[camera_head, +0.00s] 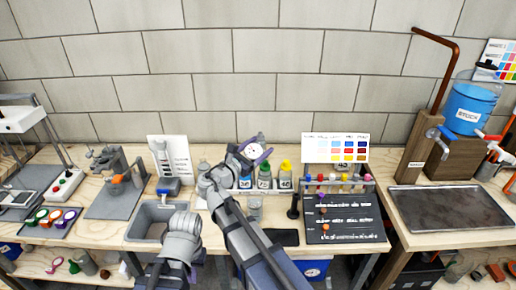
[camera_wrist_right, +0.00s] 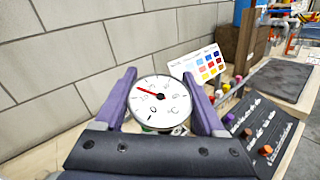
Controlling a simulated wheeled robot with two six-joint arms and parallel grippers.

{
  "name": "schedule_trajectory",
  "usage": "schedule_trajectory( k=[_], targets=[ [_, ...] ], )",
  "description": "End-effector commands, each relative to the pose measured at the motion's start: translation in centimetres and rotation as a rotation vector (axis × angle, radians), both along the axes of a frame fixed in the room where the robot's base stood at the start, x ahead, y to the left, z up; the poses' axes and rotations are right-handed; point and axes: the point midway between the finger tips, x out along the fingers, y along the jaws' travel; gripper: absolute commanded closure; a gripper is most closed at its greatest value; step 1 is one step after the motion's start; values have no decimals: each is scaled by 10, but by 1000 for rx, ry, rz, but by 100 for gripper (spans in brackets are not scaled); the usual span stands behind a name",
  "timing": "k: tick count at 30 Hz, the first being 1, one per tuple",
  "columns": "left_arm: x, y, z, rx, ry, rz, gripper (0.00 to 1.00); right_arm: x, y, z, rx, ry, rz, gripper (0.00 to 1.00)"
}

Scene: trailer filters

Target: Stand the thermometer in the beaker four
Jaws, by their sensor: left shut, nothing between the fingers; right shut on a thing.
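The thermometer has a round white dial with a red needle. My right gripper (camera_head: 262,156) is shut on the thermometer (camera_head: 253,149), above the back of the bench. In the right wrist view, the dial (camera_wrist_right: 160,103) sits between the purple fingers of the right gripper (camera_wrist_right: 160,90); its stem is hidden. A clear beaker (camera_head: 255,208) stands on the bench, just right of my right forearm and below the held thermometer in the picture. I cannot read a number on it. My left arm is folded low in the head view, and its fingers do not show.
Several capped bottles (camera_head: 264,177) stand in a rack behind the beaker. A grey bin (camera_head: 146,222) lies to the left. A dark lettered board (camera_head: 345,222) with coloured knobs is to the right. A small dark upright piece (camera_head: 293,206) stands between beaker and board.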

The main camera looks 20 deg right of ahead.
Motion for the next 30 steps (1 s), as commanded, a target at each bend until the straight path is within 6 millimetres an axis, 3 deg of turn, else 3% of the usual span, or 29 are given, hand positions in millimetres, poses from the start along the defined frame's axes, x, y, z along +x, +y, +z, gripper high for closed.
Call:
schedule_trajectory(
  k=[11, 30],
  targets=[
    [0, 0, -12, 0, 0, 0, 100, 0, 0, -11, 0, 0, 0, 83],
    [0, 0, -59, 0, 0, 0, 100, 0, 0, -59, 0, 0, 0, 83]
  ],
)
